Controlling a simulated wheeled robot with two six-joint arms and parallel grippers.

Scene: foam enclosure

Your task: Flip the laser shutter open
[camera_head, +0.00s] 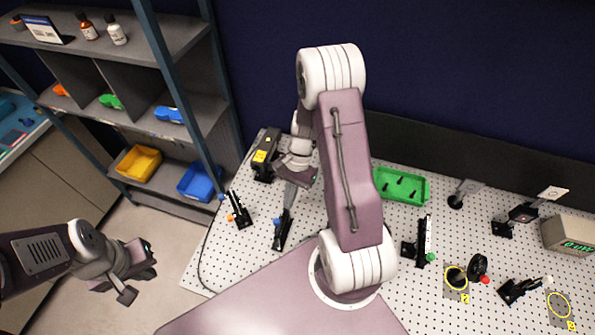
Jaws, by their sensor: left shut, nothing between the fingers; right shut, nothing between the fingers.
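A black laser-like box (265,156) with a yellow label stands at the back left of the perforated board. My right gripper (288,205) is shut and empty, pointing down over the blue-knobbed mount; contact is unclear. My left gripper (128,290) is shut and empty, off the board at the left, above the floor.
The perforated board (335,210) also carries a green tray (401,186), a green-knobbed mount (421,240), several optics at the right and a grey display box (568,234). A shelf rack (150,90) stands at the left. My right arm hides the board's middle.

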